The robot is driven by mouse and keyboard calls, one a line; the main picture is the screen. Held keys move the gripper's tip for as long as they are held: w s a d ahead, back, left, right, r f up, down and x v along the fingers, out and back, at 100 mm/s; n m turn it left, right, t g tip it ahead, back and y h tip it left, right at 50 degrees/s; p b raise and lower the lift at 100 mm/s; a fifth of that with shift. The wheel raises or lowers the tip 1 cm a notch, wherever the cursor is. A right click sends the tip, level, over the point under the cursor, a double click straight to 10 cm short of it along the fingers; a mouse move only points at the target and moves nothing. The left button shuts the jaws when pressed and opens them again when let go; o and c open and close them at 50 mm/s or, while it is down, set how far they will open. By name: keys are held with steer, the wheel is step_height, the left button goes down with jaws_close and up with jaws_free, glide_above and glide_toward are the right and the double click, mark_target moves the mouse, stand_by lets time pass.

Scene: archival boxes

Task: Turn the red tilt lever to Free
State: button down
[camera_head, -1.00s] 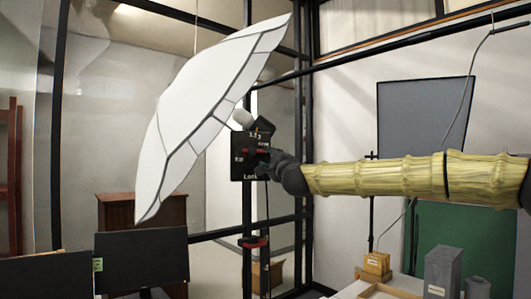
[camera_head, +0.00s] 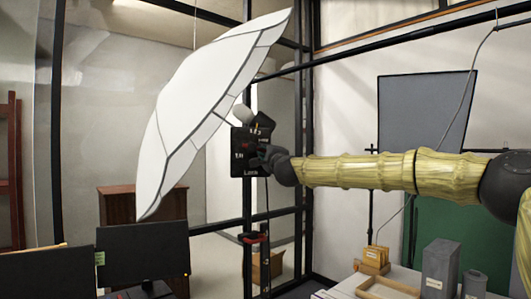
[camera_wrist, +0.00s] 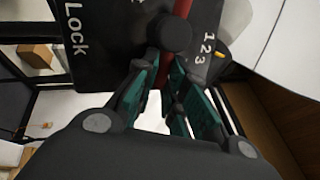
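The black tilt head plate (camera_head: 240,141) is fixed on a dark stand beside the white umbrella. Its lettering shows large in the wrist view, with "Lock" (camera_wrist: 75,28) at left and the numbers 1, 2, 3 at right. The red lever (camera_wrist: 182,10) runs past a round black knob (camera_wrist: 168,34), and a red part shows below it between my fingers. My gripper (camera_wrist: 165,66) has its teal-padded fingers on either side of that red part, close to the plate. I cannot tell whether they touch it. In the head view my gripper (camera_head: 266,155) covers much of the lever.
The white paneled umbrella (camera_head: 205,110) leans close at left of the plate. Dark monitors (camera_head: 140,252) stand lower left. A table at lower right bears a grey box (camera_head: 440,265) and small wooden boxes (camera_head: 374,257). A grey panel (camera_head: 425,112) stands behind my arm.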

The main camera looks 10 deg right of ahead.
steer(key=shift+d+r+n+g+y, duration=0.15)
steer(key=shift+r+n+y, duration=0.15)
steer(key=shift+n, duration=0.55)
steer(key=shift+a+r+n+g+y, duration=0.15)
steer(key=shift+r+n+y, duration=0.1)
steer(key=shift+n, duration=0.6)
steer(key=shift+d, duration=0.1)
steer(key=c, duration=1.5)
jaws_free()
steer(key=shift+s, duration=0.15)
steer(key=v, duration=1.1)
steer(key=shift+s+d+f, duration=0.1)
steer(key=shift+s, duration=0.2)
